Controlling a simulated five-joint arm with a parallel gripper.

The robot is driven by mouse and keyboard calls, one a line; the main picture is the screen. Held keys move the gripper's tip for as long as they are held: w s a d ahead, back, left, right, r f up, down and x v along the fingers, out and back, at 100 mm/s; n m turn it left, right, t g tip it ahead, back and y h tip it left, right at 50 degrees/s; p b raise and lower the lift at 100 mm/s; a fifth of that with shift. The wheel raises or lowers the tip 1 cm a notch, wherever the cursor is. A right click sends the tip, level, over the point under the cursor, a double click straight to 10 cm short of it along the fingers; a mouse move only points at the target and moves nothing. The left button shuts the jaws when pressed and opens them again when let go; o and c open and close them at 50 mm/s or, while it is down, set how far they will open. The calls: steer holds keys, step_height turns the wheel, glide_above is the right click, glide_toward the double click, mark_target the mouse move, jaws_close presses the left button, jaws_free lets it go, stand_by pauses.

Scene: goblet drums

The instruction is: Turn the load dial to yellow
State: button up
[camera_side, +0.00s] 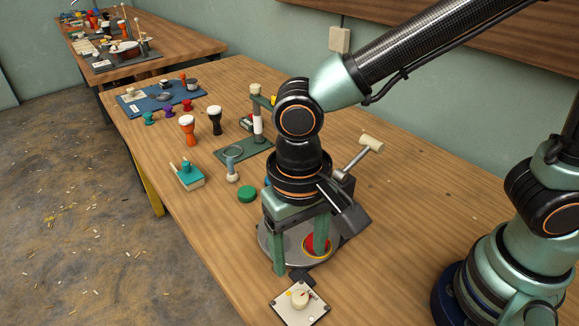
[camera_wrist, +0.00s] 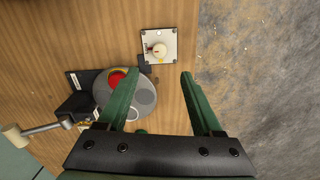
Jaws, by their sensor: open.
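The load dial is a cream knob (camera_side: 299,298) on a pale square plate (camera_side: 283,307) near the table's front edge. The wrist view shows the knob (camera_wrist: 159,51) near the top centre, on its plate (camera_wrist: 151,34). A small red mark shows at the knob's left there, and a small yellow mark lies below it. The marks are too small to tell the setting for certain. My gripper (camera_side: 300,259) is open and empty, its green fingers apart. In the wrist view my gripper (camera_wrist: 158,76) has its fingertips below the plate, with the knob ahead between their lines. I see no contact with the knob.
A round grey base (camera_wrist: 143,97) with a red disc (camera_wrist: 116,77) lies beside the dial, under my fingers. A mallet-like lever (camera_side: 371,144) stands behind. A green puck (camera_side: 247,194), a teal-topped block (camera_side: 187,175) and small goblet drums (camera_side: 187,128) are farther left.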

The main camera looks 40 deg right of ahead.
mark_target(300, 298)
step_height(300, 298, down, 12)
steer(key=shift+s+d+f, duration=0.1)
steer(key=shift+s+f, duration=0.05)
stand_by(0.5)
jaws_close()
